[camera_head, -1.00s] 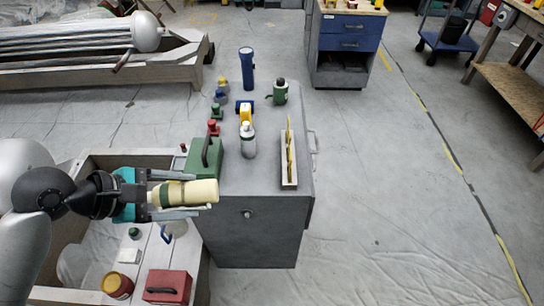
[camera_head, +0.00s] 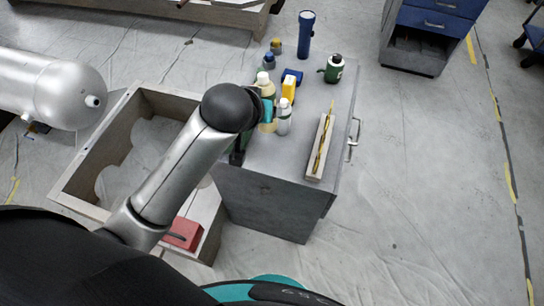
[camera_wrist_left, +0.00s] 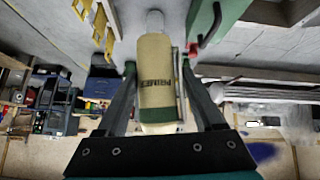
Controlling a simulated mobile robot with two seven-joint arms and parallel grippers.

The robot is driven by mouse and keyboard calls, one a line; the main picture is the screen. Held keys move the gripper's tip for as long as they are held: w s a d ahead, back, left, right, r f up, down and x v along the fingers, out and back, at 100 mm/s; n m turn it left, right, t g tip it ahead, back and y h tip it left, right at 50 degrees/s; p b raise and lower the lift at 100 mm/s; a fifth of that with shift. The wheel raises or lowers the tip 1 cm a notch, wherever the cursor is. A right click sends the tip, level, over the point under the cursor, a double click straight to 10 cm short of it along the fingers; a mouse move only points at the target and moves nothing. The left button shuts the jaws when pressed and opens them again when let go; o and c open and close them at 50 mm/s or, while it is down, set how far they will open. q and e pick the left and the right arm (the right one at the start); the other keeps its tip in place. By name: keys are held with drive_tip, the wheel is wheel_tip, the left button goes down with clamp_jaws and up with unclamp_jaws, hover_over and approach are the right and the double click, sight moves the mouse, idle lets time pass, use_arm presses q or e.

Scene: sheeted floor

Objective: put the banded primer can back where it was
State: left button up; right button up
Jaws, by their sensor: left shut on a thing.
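The banded primer can (camera_head: 267,88) is cream with a pale cap and stands upright at the left side of the grey cabinet top (camera_head: 305,85). My left gripper (camera_head: 268,112) is around it and partly hides it. In the left wrist view the can (camera_wrist_left: 157,75), with dark lettering and a green band at one end, sits between the two fingers of the gripper (camera_wrist_left: 157,95). I cannot tell whether its base touches the cabinet top. My right gripper is not in view.
Close to the can are a white-capped bottle (camera_head: 284,118), a yellow bottle (camera_head: 289,88) and a blue item (camera_head: 293,75). A narrow tray (camera_head: 320,148), a green canister (camera_head: 334,69) and a blue flashlight (camera_head: 306,35) share the top. An open crate (camera_head: 123,133) stands left.

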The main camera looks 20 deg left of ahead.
use_arm(q)
drive_tip(key=shift+w+d+r+m+t+h, duration=0.2)
drive_tip(key=shift+w+r+m+t, duration=0.15)
drive_tip(key=shift+m+t, duration=0.2)
drive_tip(key=shift+w+d+r+m+t+h, duration=0.1)
drive_tip(key=shift+w+d+r+m+t, duration=0.05)
drive_tip(key=shift+w+r+m+t, duration=0.3)
drive_tip(key=shift+f, duration=0.35)
wheel_tip(320, 180, down, 20)
drive_tip(key=b, duration=0.7)
drive_tip(key=shift+r, duration=0.35)
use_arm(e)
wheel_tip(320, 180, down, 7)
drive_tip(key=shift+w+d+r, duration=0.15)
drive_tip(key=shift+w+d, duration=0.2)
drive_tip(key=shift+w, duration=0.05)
use_arm(q)
drive_tip(key=o, duration=0.4)
drive_tip(key=shift+f, duration=0.2)
drive_tip(key=o, duration=0.4)
drive_tip(key=shift+s, duration=0.1)
